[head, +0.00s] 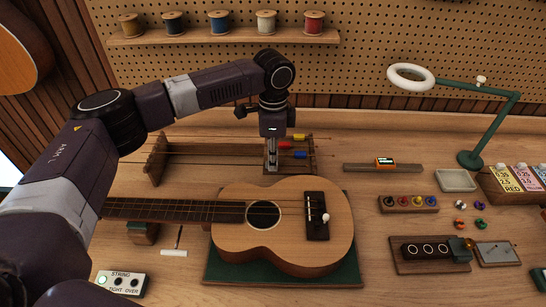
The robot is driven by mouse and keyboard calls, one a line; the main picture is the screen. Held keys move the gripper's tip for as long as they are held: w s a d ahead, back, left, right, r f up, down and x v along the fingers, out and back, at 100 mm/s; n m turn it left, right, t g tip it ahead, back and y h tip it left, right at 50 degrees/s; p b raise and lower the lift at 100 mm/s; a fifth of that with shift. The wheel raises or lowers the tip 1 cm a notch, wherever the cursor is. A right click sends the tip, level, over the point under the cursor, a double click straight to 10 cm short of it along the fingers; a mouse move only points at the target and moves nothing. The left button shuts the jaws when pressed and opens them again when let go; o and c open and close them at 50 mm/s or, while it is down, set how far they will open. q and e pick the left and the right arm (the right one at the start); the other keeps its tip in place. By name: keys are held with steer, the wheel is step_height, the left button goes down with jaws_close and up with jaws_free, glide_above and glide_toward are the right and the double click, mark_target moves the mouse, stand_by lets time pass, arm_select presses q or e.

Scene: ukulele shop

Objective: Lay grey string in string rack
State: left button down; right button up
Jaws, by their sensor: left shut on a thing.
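The wooden string rack (157,160) stands on the bench behind the ukulele. Strings with yellow (299,137), red (285,145) and blue (300,155) ends lie across it, their coloured ends toward the right. My left gripper (271,168) points down at the right part of the rack, beside the coloured ends. It is shut on a thin grey piece, which looks like the grey string; its fingers hide most of it, and I cannot tell whether it touches the rack. My right gripper is out of view.
A ukulele (287,240) lies on a green mat (352,272) in front of the rack. A string indicator box (120,283) is at front left. A green lamp (471,159), peg tray (408,204) and winder block (430,254) are at right. Spools line a shelf (230,38) above.

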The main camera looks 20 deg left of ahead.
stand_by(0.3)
arm_select(q)
steer(key=c, duration=1.8)
jaws_free()
steer(key=shift+c, duration=0.2)
steer(key=shift+o, duration=1.3)
step_height(320, 180, up, 7)
steer(key=p, duration=0.8)
steer(key=shift+p, duration=0.3)
